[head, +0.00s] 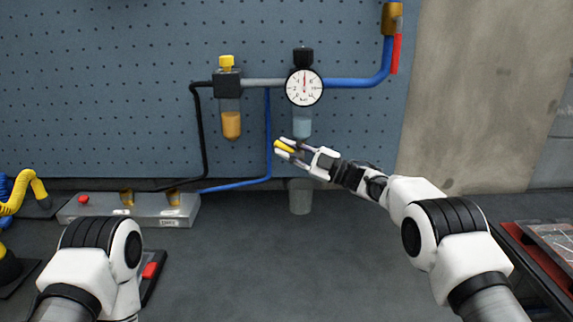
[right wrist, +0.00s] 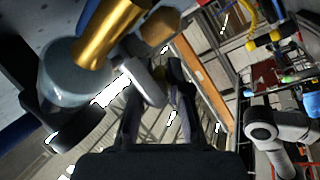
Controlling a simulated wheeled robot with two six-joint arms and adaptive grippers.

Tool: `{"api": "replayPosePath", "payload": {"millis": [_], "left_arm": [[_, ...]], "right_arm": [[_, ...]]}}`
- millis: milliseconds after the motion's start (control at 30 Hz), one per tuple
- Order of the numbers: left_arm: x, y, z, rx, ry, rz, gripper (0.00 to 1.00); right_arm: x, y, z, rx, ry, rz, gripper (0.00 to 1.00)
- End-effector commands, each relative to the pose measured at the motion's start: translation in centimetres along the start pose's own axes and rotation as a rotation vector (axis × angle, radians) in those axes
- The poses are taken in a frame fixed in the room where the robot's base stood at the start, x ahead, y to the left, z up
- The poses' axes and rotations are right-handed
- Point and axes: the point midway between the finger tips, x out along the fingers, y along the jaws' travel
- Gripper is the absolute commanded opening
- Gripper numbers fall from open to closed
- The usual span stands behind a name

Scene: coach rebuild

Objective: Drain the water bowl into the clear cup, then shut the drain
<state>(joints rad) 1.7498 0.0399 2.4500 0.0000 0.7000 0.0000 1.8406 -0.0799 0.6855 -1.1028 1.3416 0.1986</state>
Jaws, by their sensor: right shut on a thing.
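The water bowl (head: 302,122) is a clear bluish bowl hanging under the round gauge in the head view. The clear cup (head: 300,198) stands on the bench almost straight below it, its upper part close under my right gripper. My right gripper (head: 284,147) is shut on a small yellow drain handle (head: 283,146) just below and left of the bowl. In the right wrist view a brass cylinder (right wrist: 108,32) and a round clear vessel (right wrist: 75,72) are close beside the fingers. The handle's exact angle and any water flow are hard to tell. My left gripper is out of view.
An amber bowl (head: 231,124) hangs left of the water bowl. The gauge (head: 304,87) is above it, and a blue hose (head: 268,130) runs down beside my right fingertips. A grey manifold block (head: 180,208) sits at the left. The bench middle is clear.

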Motion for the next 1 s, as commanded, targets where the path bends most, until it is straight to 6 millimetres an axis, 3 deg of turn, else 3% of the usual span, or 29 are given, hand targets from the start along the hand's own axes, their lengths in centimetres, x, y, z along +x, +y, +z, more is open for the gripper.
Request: {"api": "replayPosePath", "payload": {"millis": [200,667,700,733,1000], "left_arm": [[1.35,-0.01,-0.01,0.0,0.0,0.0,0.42],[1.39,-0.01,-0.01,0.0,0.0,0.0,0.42],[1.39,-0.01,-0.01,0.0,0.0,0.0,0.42],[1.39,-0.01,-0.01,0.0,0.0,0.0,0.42],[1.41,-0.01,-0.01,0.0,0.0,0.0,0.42]], "right_arm": [[-0.1,0.24,-0.05,0.02,0.036,0.054,0.0],[-0.04,0.54,-0.25,0.025,0.043,0.067,0.0],[-0.04,0.54,-0.26,0.025,0.044,0.067,0.31],[-0.04,0.54,-0.26,0.025,0.044,0.067,0.42],[-0.07,0.41,-0.22,0.025,0.044,0.065,0.42]]}}
